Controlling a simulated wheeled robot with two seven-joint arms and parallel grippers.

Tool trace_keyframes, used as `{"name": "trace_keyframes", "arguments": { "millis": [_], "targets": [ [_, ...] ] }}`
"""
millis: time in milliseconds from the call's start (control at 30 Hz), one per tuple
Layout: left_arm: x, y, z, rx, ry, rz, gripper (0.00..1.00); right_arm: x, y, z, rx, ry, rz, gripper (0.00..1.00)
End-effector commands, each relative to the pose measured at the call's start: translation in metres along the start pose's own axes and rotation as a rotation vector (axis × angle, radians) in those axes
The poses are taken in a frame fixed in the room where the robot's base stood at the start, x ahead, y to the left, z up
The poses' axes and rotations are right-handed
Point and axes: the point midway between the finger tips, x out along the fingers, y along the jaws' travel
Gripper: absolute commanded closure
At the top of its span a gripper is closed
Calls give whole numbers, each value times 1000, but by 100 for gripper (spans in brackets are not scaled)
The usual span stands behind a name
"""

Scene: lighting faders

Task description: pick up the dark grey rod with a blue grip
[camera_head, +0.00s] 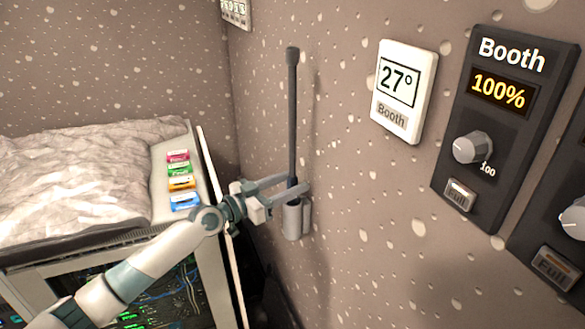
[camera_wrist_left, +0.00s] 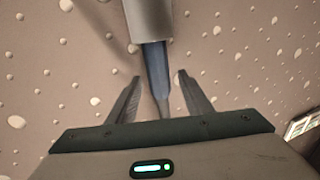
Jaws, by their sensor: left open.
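The dark grey rod (camera_head: 292,110) stands upright in a grey wall holder (camera_head: 292,219) near the room's corner. Its blue grip (camera_wrist_left: 156,70) shows in the left wrist view, coming out of the holder (camera_wrist_left: 149,18). In the head view the grip is mostly hidden by my gripper's fingers. My left gripper (camera_head: 291,184) is open at the grip, just above the holder. In the left wrist view the two fingers (camera_wrist_left: 155,88) lie on either side of the rod, with a visible gap on each side. My right gripper is not in view.
On the right wall are a white thermostat (camera_head: 404,90) reading 27° and a dark Booth panel (camera_head: 503,125) with a knob. A second dark panel (camera_head: 556,220) is at the right edge. At left, a rack cabinet (camera_head: 212,190) bears a crumpled cover (camera_head: 80,185) and several coloured labels.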

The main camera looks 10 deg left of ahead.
Motion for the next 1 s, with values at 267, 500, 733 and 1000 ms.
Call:
{"name": "trace_keyframes", "arguments": {
  "millis": [267,500,733,1000],
  "targets": [
    [9,0,1,0,0,0,54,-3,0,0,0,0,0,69],
    [9,0,1,1,0,0,54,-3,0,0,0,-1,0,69],
    [9,0,1,1,0,0,87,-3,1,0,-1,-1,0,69],
    [9,0,0,1,1,-1,100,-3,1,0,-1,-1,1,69]
  ]
}}
